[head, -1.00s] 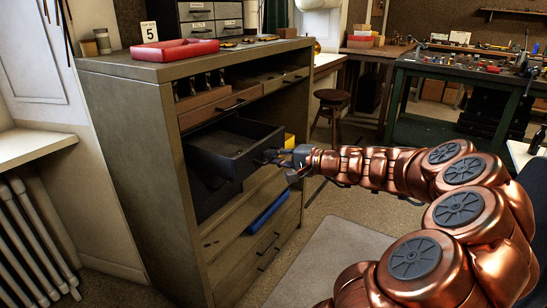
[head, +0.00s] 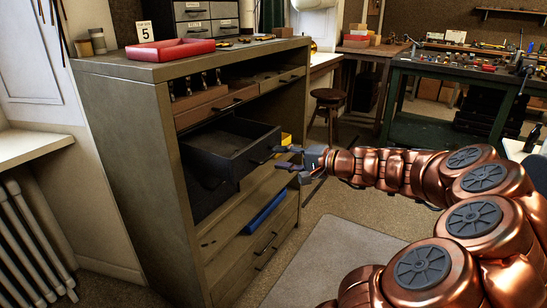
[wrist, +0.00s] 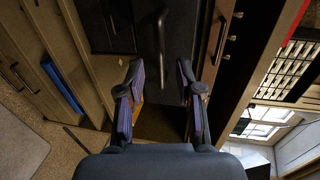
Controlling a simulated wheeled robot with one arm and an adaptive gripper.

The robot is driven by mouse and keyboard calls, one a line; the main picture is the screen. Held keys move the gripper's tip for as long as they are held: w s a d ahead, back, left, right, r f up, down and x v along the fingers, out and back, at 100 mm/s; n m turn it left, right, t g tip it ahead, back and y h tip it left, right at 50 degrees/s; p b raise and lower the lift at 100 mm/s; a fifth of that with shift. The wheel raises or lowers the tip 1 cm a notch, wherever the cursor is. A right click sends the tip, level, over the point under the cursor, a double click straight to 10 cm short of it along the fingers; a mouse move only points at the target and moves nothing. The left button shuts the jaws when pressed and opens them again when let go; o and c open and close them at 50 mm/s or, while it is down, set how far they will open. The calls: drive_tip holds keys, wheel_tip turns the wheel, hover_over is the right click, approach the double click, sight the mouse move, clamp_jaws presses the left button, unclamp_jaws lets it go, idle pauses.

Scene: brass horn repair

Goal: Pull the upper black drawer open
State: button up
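The upper black drawer (head: 232,145) stands pulled well out of the wooden cabinet (head: 140,150) in the head view, and its inside looks empty. Its front (wrist: 148,48) and bar handle (wrist: 161,35) show ahead of my fingers in the wrist view. My gripper (head: 279,157) is open, just right of the drawer front. In the wrist view my gripper (wrist: 159,75) has its two fingers spread, nothing between them, with the handle beyond the tips. A lower black drawer (head: 207,194) sits below, further in.
A wooden drawer with a dark handle (head: 224,104) is just above. A blue thing (head: 264,211) and a yellow thing (head: 286,139) show at the cabinet's open front. A red tray (head: 170,50) lies on top. The floor in front has a grey mat (head: 330,265) and is clear.

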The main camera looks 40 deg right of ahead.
drive_tip(key=v, duration=0.8)
drive_tip(key=shift+a, duration=0.1)
idle(0.3)
